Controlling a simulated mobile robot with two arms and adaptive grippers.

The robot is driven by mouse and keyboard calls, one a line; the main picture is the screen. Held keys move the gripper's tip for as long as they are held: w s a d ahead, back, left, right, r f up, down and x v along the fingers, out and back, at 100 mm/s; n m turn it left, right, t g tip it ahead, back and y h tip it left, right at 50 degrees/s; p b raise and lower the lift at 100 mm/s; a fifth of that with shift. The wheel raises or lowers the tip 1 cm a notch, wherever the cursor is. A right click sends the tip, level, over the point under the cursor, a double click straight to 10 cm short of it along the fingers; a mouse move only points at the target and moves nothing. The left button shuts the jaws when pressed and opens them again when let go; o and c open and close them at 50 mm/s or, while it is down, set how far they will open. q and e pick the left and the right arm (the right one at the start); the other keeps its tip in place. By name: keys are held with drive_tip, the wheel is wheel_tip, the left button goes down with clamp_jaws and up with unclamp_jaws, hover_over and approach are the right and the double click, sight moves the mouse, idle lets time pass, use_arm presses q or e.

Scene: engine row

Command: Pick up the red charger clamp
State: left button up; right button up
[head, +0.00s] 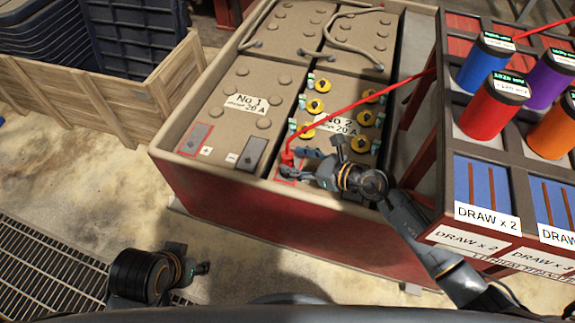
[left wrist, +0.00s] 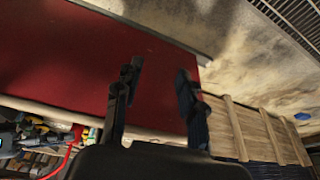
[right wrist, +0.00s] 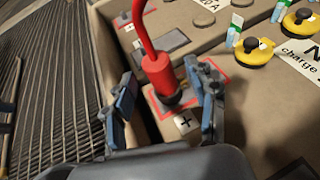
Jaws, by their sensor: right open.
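The red charger clamp (head: 288,158) stands upright on the red-outlined terminal pad beside a plus mark, at the near corner of battery No 2 (head: 345,100). A red cable runs from its top. In the right wrist view the clamp (right wrist: 158,72) sits between the two fingers of my right gripper (right wrist: 164,92). The fingers are apart, one on each side, with visible gaps to the clamp. In the head view my right gripper (head: 298,163) is at the clamp. My left gripper (left wrist: 158,72) is open and empty, in front of the red crate side.
Battery No 1 (head: 238,92) lies left of No 2 in the same red crate (head: 240,203). Yellow caps (head: 317,106) stand on No 2. A rack of coloured cylinders (head: 460,235) is close on the right, with the cable passing over it. A wooden crate (head: 95,105) is at left.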

sight(287, 157)
drive_tip(key=x, duration=0.3)
drive_tip(key=shift+w+a+b, duration=0.1)
drive_tip(key=shift+a+b, duration=0.1)
drive_tip(key=shift+b, duration=0.1)
use_arm(q)
drive_tip(key=w, duration=0.1)
drive_tip(key=w+d+t, duration=0.1)
drive_tip(key=w, duration=0.1)
drive_tip(key=w+r+t, duration=0.1)
drive_tip(key=shift+w+d+h, duration=0.15)
drive_tip(key=shift+w+h, duration=0.15)
use_arm(e)
drive_tip(key=shift+c, duration=0.4)
drive_tip(key=shift+r, duration=0.1)
clamp_jaws()
